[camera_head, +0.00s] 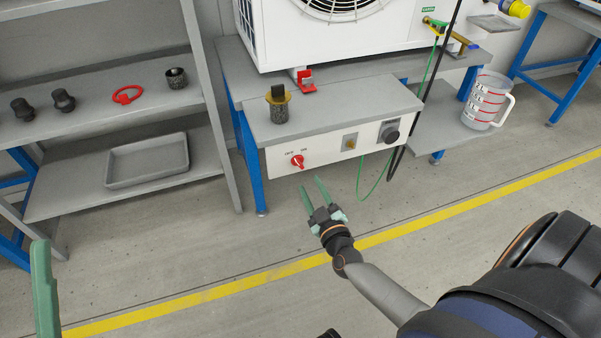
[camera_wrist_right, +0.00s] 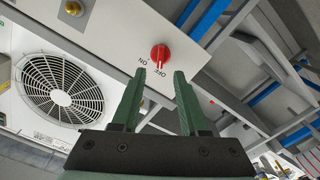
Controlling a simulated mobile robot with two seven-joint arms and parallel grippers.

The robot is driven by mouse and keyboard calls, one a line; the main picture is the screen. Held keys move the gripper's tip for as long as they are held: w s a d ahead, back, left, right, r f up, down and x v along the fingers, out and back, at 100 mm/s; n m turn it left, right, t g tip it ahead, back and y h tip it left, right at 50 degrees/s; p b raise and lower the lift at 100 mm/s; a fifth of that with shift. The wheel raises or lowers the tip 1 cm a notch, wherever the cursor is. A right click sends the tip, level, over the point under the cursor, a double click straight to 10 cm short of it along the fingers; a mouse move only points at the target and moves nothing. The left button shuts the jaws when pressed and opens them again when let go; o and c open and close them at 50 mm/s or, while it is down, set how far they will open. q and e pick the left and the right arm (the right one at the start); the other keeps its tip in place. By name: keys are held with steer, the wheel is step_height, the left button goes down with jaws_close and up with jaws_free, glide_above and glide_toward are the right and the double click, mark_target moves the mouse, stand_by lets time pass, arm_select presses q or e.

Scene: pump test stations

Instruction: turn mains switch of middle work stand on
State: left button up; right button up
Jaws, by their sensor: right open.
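The mains switch is a red rotary knob (camera_head: 297,161) on the white front panel (camera_head: 330,150) of the middle work stand, at its left end. It also shows in the right wrist view (camera_wrist_right: 160,54), with ON and OFF printed beside it. Its handle seems to point towards the OFF side, but I cannot be sure. My right gripper (camera_head: 312,187) is open and empty, just below and in front of the knob. In the right wrist view its fingers (camera_wrist_right: 160,73) point at the knob, apart from it. One green finger of my left gripper (camera_head: 43,280) shows at the lower left.
The stand's top (camera_head: 345,112) bears a dark fitting with a brass collar (camera_head: 278,103) and a red part (camera_head: 306,81). A green cable (camera_head: 360,185) hangs below. A shelf (camera_head: 105,95) stands left; the floor in front is clear.

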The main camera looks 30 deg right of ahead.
mark_target(300, 166)
steer(key=b+x, duration=0.2)
steer(key=x, duration=0.4)
steer(key=shift+w+f, duration=0.1)
steer(key=shift+w, duration=0.05)
steer(key=shift+w+d, duration=0.15)
steer(key=shift+w, duration=0.5)
jaws_close()
